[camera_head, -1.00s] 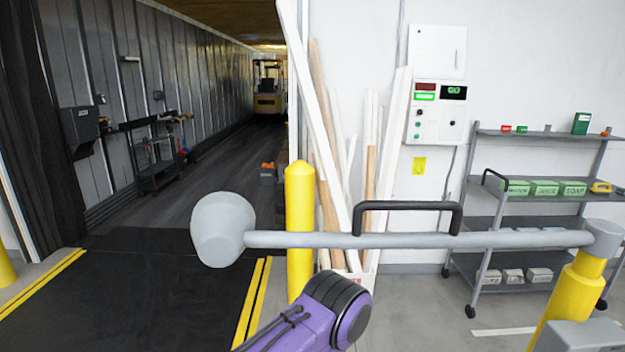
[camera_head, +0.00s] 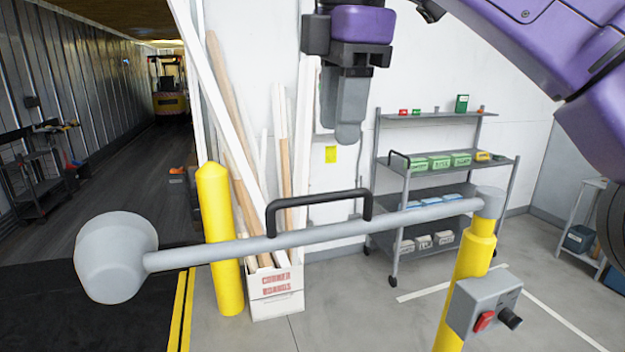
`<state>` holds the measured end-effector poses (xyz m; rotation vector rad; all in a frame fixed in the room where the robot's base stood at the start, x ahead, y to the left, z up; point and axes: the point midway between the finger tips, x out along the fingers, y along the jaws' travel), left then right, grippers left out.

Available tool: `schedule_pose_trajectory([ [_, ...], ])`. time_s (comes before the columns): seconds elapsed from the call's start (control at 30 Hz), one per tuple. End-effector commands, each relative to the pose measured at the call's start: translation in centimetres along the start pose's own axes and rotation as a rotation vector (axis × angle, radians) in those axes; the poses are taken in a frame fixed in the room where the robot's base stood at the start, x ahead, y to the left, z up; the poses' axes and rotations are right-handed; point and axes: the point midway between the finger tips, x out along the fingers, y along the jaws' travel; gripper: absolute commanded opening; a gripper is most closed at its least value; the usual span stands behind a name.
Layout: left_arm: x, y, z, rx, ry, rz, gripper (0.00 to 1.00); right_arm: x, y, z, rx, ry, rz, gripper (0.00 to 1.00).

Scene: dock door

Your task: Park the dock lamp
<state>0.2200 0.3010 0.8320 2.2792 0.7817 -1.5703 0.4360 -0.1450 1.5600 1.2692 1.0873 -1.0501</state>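The dock lamp is a grey arm with a wide lamp head (camera_head: 118,256) at its left end, hanging over the dark dock plate. A black handle (camera_head: 318,197) stands up from the middle of the lamp arm (camera_head: 410,214). The arm's right end joins a yellow post (camera_head: 462,275), which carries a grey box (camera_head: 484,303) with a red switch and a black knob. My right gripper (camera_head: 346,130) points down above the handle's right part, apart from it. Its fingers overlap from this angle, so its opening is hidden. My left gripper is out of view.
A yellow bollard (camera_head: 219,240) and a box (camera_head: 275,291) holding long boards stand behind the lamp arm. A grey shelf cart (camera_head: 440,159) stands behind right. The trailer with a forklift (camera_head: 168,86) lies back left. Floor between post and box is clear.

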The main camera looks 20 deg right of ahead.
Motion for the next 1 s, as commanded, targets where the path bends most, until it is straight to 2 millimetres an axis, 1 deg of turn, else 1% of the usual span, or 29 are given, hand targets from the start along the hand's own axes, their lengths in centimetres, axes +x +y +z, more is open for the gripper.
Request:
schedule_pose_trajectory([
  [0.03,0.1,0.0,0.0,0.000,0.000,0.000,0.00,0.7,0.0,0.0,-0.007,0.004,-0.004,0.40],
  [0.1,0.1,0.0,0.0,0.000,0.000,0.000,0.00,1.5,-0.1,-0.2,-0.010,0.008,0.009,0.40],
  [0.13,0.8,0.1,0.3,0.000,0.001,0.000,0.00,2.9,-0.1,-0.1,-0.009,0.006,0.005,0.40],
  [0.2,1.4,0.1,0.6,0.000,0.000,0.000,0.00,4.8,-0.1,-0.2,-0.008,0.006,0.007,0.40],
  [0.3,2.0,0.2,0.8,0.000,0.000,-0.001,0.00,6.8,-0.1,-0.3,-0.007,0.005,0.008,0.40],
  [0.4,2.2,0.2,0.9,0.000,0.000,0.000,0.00,8.2,0.0,-0.3,-0.007,0.004,0.009,0.40],
  [0.53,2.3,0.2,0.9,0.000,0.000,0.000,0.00,9.1,0.1,-0.3,-0.006,0.005,0.011,0.40],
  [0.8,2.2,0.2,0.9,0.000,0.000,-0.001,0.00,9.2,0.1,-0.3,-0.004,0.004,0.011,0.40],
  [0.87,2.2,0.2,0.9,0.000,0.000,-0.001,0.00,9.2,0.1,-0.3,-0.004,0.004,0.011,0.20],
  [0.9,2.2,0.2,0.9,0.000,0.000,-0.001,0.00,9.2,0.1,-0.3,-0.004,0.004,0.011,0.07],
  [0.93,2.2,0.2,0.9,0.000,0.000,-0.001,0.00,9.2,0.1,-0.3,-0.004,0.004,0.011,0.00],
  [1.0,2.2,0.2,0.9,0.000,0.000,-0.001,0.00,9.2,0.1,-0.3,-0.004,0.004,0.011,0.00],
])
